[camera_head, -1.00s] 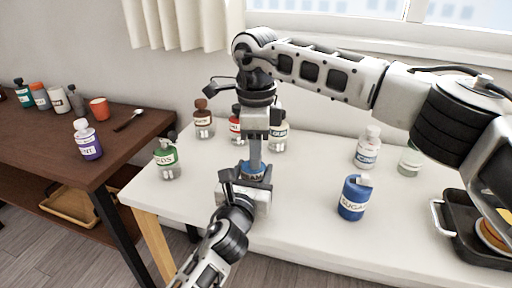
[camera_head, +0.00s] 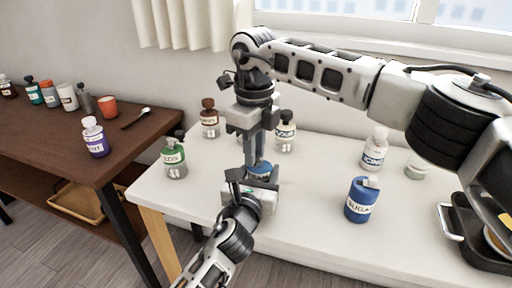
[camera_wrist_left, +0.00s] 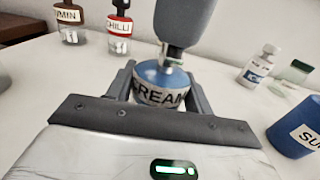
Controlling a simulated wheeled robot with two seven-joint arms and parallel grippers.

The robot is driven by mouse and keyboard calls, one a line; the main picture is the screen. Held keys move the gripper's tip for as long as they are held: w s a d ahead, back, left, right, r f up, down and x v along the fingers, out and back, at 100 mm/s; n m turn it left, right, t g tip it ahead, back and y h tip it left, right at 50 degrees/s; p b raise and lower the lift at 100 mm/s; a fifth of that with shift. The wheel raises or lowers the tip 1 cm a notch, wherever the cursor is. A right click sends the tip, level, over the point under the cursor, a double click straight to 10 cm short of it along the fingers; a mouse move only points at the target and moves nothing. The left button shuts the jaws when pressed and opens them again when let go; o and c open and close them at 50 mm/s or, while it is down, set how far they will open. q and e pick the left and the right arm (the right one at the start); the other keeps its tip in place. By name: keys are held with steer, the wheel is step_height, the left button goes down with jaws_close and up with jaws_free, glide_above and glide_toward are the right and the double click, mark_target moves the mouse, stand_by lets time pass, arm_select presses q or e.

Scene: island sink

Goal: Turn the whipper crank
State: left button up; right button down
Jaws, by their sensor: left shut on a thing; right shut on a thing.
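The cream whipper (camera_wrist_left: 160,85) is a small container with a blue top and a CREAM label, standing upright in the left wrist view. In the head view its blue top (camera_head: 260,168) shows partly behind my left gripper (camera_head: 254,183). The left gripper's fingers (camera_wrist_left: 160,92) are shut around the container's sides. A grey crank handle (camera_wrist_left: 184,20) rises from the top on a metal joint. My right gripper (camera_head: 250,136) reaches down from above and is shut on the handle. Its exact contact with the handle is largely hidden.
On the white table, a green-lidded jar (camera_head: 175,158), a brown-topped bottle (camera_head: 209,118) and a black-topped bottle (camera_head: 285,132) stand around the whipper. A blue sugar container (camera_head: 361,200) and an icing bottle (camera_head: 375,150) stand to the right. A dark pan (camera_head: 452,222) is at far right.

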steer(key=c, duration=1.3)
jaws_free()
steer(key=shift+o, duration=0.2)
step_height(320, 180, up, 12)
steer(key=shift+r, duration=0.1)
